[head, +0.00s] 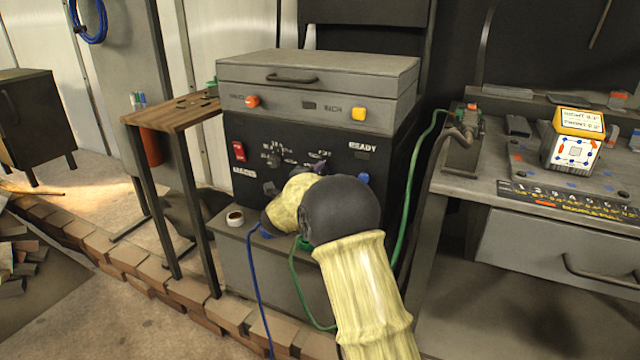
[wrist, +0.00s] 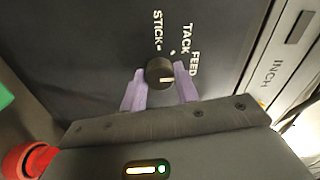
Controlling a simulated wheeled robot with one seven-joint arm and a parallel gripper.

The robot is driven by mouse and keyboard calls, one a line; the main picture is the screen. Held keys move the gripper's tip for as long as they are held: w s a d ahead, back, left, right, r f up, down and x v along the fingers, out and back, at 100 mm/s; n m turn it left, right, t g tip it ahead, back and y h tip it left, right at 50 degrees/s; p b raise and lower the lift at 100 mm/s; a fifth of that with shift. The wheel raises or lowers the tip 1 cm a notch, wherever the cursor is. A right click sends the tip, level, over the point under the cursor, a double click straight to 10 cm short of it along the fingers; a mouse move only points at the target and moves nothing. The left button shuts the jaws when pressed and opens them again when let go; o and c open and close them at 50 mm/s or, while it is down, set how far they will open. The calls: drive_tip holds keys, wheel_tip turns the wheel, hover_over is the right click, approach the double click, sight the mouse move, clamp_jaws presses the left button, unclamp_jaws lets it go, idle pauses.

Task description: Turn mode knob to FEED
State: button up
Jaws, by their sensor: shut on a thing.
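The mode knob (wrist: 160,73) is a small black round knob on the dark panel in the wrist view, with a short white mark on its face. The labels STICK, TACK and FEED are printed around it; FEED is the rightmost. My gripper (wrist: 160,88) has its two lavender fingers on either side of the knob, shut on it.
The dark machine front (head: 235,130) also carries a red switch (head: 238,151), another black knob (head: 272,158) and a READY label. Orange (head: 253,101) and yellow (head: 358,113) buttons sit above. Blue (head: 259,290) and green cables hang in front. A workbench (head: 475,190) stands at right.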

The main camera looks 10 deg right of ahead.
drive_tip(key=shift+f+m, duration=0.15)
drive_tip(key=shift+m, duration=0.25)
drive_tip(key=o, duration=1)
drive_tip(key=shift+c, duration=0.2)
drive_tip(key=shift+s+a, duration=0.1)
drive_tip(key=shift+s, duration=0.05)
drive_tip(key=p+v, duration=0.3)
drive_tip(key=v, duration=1.4)
